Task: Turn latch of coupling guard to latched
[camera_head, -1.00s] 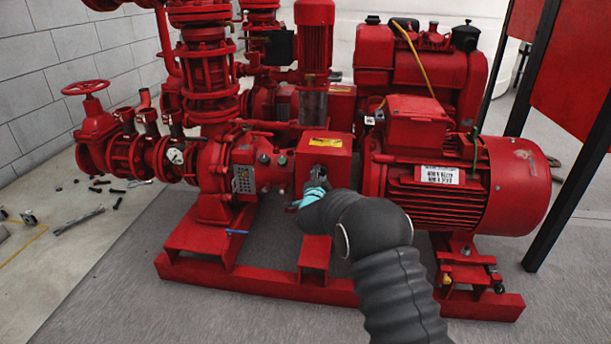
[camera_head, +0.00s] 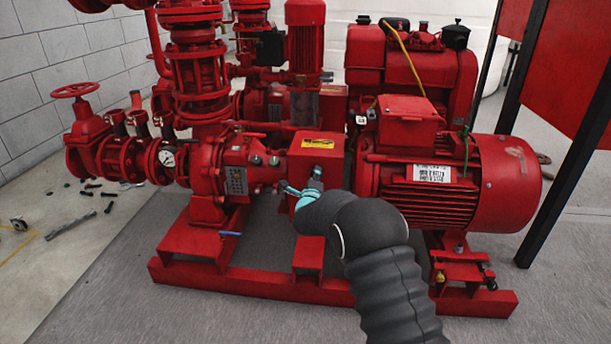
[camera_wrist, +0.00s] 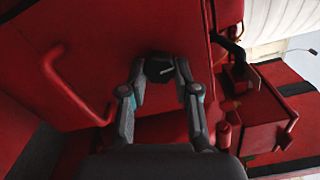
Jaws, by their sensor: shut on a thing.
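The coupling guard (camera_head: 322,157) is a red box with a yellow label on top, between the pump and the motor in the head view. In the wrist view its red face (camera_wrist: 95,50) fills the upper left. The latch (camera_wrist: 160,68) is a small dark knob with a pale mark on that face. My gripper (camera_wrist: 161,78) has one finger on each side of the latch and is shut on it. In the head view my gripper (camera_head: 303,186) is at the guard's front face, and my wrist and fingers hide the latch.
The red motor (camera_head: 440,180) is close on the right of the guard, and the pump (camera_head: 210,178) is on the left. A red handle (camera_wrist: 70,85) is left of the latch in the wrist view. The red base frame (camera_head: 250,285) runs below. Loose tools lie on the floor at left.

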